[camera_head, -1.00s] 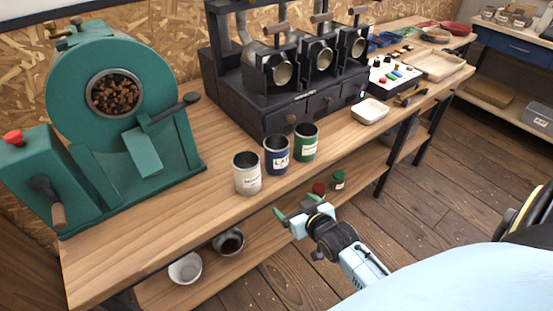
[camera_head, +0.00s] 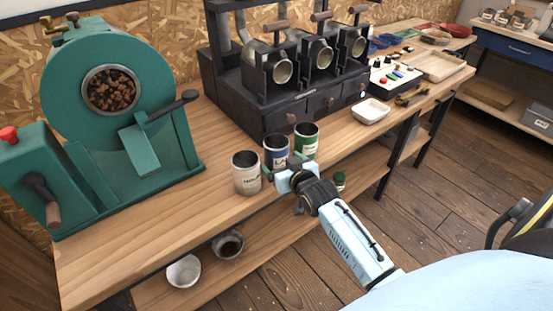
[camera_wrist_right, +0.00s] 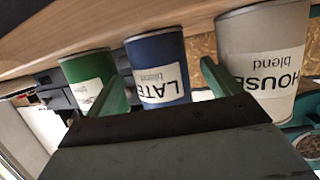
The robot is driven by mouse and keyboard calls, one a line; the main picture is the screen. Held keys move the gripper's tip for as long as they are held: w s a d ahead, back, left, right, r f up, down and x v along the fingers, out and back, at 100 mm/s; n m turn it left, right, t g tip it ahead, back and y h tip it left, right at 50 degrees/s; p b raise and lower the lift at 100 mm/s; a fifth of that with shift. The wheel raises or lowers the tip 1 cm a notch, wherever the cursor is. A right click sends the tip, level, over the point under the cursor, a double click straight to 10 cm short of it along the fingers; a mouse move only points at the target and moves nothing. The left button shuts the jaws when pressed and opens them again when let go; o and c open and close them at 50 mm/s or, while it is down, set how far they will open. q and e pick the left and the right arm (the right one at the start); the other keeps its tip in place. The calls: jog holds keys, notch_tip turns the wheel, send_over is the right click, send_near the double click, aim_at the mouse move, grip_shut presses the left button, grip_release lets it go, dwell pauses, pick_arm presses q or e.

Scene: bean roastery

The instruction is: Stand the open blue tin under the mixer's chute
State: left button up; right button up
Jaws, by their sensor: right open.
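The open blue tin (camera_head: 270,150) stands upright near the bench's front edge, between a cream tin (camera_head: 246,180) and a green tin (camera_head: 309,143). My right gripper (camera_head: 281,167) is open just in front of it and hides its lower part. In the right wrist view the blue tin (camera_wrist_right: 158,68), labelled LATE, shows between the spread fingers; I cannot tell if they touch it. The green mixer (camera_head: 60,105) with beans behind a round window stands at the left, its sloping chute (camera_head: 139,152) over a recess. My left gripper is out of view.
The dark machine (camera_head: 240,95) with several round spouts stands behind the tins. A white dish (camera_head: 371,112) is to their right. Bowls (camera_head: 184,271) sit on the lower shelf (camera_head: 215,290). Bare bench top lies between mixer and tins.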

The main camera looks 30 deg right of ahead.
jog(key=x, duration=0.3)
jog(key=shift+w+f+b, duration=0.15)
jog(key=shift+w+b, duration=0.2)
jog(key=shift+w, duration=0.05)
jog(key=c, duration=1.2)
